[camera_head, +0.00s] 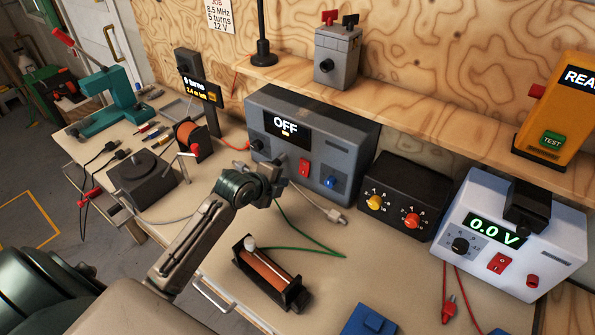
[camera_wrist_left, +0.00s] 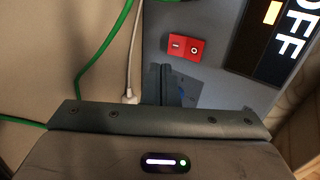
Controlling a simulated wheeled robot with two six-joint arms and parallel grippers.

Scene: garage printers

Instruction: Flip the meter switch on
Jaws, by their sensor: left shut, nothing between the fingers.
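A grey box (camera_head: 317,135) with a display reading OFF has a red rocker switch (camera_head: 304,167) on its front. That switch also shows in the left wrist view (camera_wrist_left: 186,47), marked I and O. My left gripper (camera_head: 281,170) is shut and empty, close in front of this box, just left of the red switch. I cannot tell whether it touches the panel. A white meter box (camera_head: 550,222) on the right reads 0.0 V and has its own red rocker switch (camera_head: 499,263). My left gripper is well away from it. My right gripper is not in view.
A black box with two knobs (camera_head: 407,194) stands between the grey and white boxes. A coil on a black stand (camera_head: 268,277), a green wire (camera_head: 297,237) and a white cable plug (camera_head: 337,217) lie on the bench in front. A yellow tester (camera_head: 558,115) stands on the shelf.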

